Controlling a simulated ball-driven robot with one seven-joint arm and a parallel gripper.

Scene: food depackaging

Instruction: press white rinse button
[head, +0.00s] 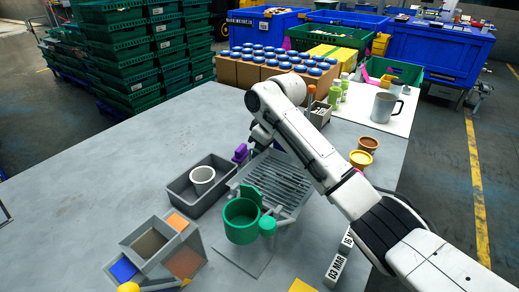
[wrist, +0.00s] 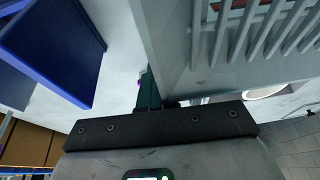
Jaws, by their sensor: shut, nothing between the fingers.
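I cannot make out the white rinse button in either view; my arm or gripper may hide it. A grey slatted rack (head: 275,182) stands on the table below my forearm, and its slats and side wall fill the upper right of the wrist view (wrist: 180,50). My gripper shows in the wrist view (wrist: 150,84) as dark green fingers, shut and empty, close beside the rack's wall. In the head view my gripper is mostly hidden behind my own arm, at the rack's far side. A small purple part (head: 240,153) is left of it.
A grey tray (head: 178,187) with a white cup (head: 203,175) stands left of the rack. A green mug (head: 241,220) is in front. Several blue-lidded jars (head: 270,55) stand behind. Small pots (head: 361,159) are to the right. The table's left side is clear.

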